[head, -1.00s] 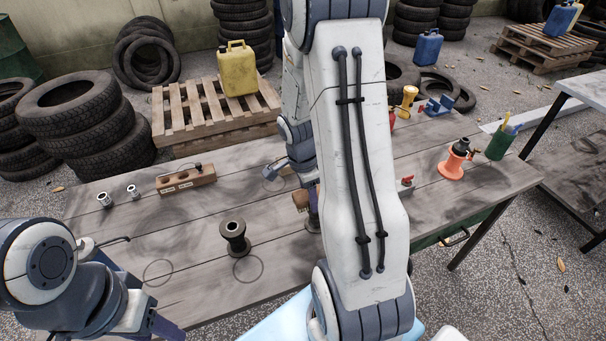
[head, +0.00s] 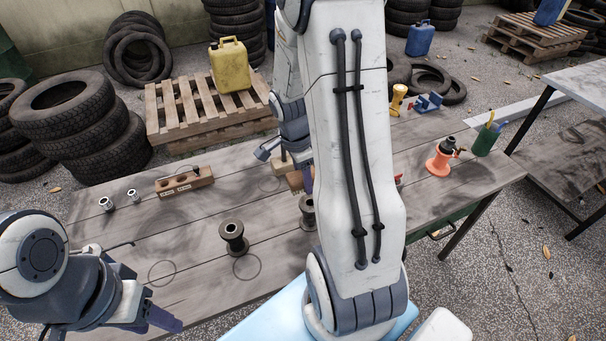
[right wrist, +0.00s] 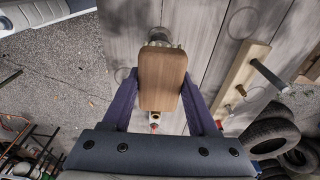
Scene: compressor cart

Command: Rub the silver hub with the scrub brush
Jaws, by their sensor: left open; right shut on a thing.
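The silver hub (head: 308,213), a flanged spool with a greyish metal look, stands on the table just left of my right forearm, which partly covers it. It also shows in the right wrist view (right wrist: 158,34), just past the end of the scrub brush. My right gripper (right wrist: 160,103) is shut on the scrub brush (right wrist: 162,76), whose wooden back faces the camera. My left gripper (head: 155,300) is open and empty at the table's near left.
A dark spool (head: 234,237) stands left of the hub. Two small silver fittings (head: 106,203) and a wooden block with holes (head: 184,180) lie farther left. An orange jack-like item (head: 440,158) and a green cup (head: 486,140) stand at the right. The front-left tabletop is clear.

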